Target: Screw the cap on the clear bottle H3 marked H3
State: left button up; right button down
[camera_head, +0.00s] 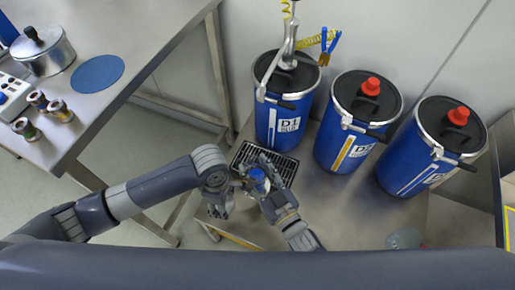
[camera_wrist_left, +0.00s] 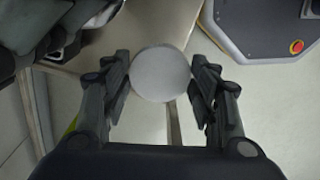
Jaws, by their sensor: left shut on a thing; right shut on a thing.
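My right gripper (camera_head: 261,178) is shut on a small bottle (camera_head: 257,174) that shows blue, above the drip grating. Fingers cover much of it, and no H3 mark can be read. My left gripper (camera_head: 222,207) is just left of it and points down. In the left wrist view, my left gripper (camera_wrist_left: 162,85) is shut on a plain pale grey round piece, which looks like the cap (camera_wrist_left: 160,73). The cap is apart from the bottle and cannot be made out in the head view.
A black grating (camera_head: 287,166) lies on the steel bench (camera_head: 340,215). Blue drums (camera_head: 283,125), (camera_head: 345,150), (camera_head: 408,175) stand behind, the left one with a pump. A side table (camera_head: 130,50) at upper left carries a pot (camera_head: 48,58), a blue disc (camera_head: 97,73) and small jars (camera_head: 60,110).

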pick_arm(q)
jog(key=shift+r+p, duration=0.55)
jog(key=shift+r, duration=0.2)
pick_arm(e)
jog(key=shift+s+a+r, duration=0.1)
jog(key=shift+s+r, duration=0.1)
jog(key=shift+s, duration=1)
jog(key=shift+s+a+r, duration=0.1)
jog(key=shift+s+r, duration=0.05)
jog(key=shift+s, duration=1.05)
pick_arm(q)
jog(key=shift+s, duration=0.1)
pick_arm(e)
jog(key=shift+d, duration=0.1)
